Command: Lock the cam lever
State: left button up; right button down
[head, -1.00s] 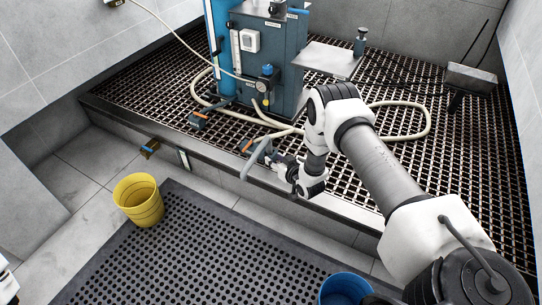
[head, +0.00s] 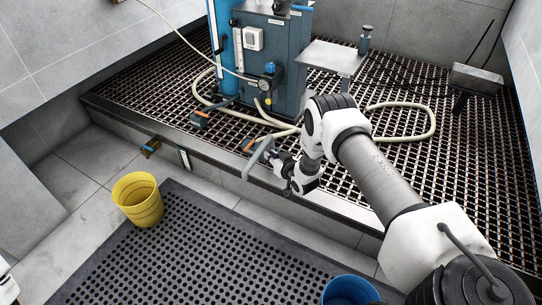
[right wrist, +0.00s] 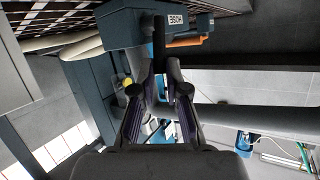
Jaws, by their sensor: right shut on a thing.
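A teal hose coupling block with an orange part (head: 249,145) sits at the front edge of the grating. In the right wrist view the teal block (right wrist: 122,27) carries a HOSE label, upside down. A bent grey pipe (head: 257,158) juts from the coupling over the edge. My right gripper (head: 275,160) is beside this pipe, at the coupling. In the right wrist view its fingers (right wrist: 159,82) are closed around a narrow dark bar (right wrist: 159,40), which looks like the cam lever; the fingers hide much of it. My left gripper is out of view.
A second orange-marked fitting (head: 199,118) lies to the left on the grating (head: 400,150). A cream hose (head: 425,134) loops behind my right arm. The teal machine (head: 285,62) stands behind. A yellow bucket (head: 138,200) and a blue bucket (head: 350,290) are on the floor.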

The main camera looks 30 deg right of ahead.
jog(key=f+t+b, duration=0.1)
jog(key=b, duration=0.1)
jog(key=s+f+m+t+b, duration=0.1)
jog(key=t+b, duration=0.1)
jog(key=shift+s+d+f+y, duration=0.1)
jog(key=shift+s+d+y, duration=0.05)
jog(key=shift+d+y, duration=0.2)
jog(key=shift+s+d+m+t+b, duration=0.15)
jog(key=shift+m+t+b, duration=0.25)
jog(key=shift+t, duration=0.2)
jog(key=shift+r, duration=0.35)
jog(key=c, duration=1.2)
grip_release()
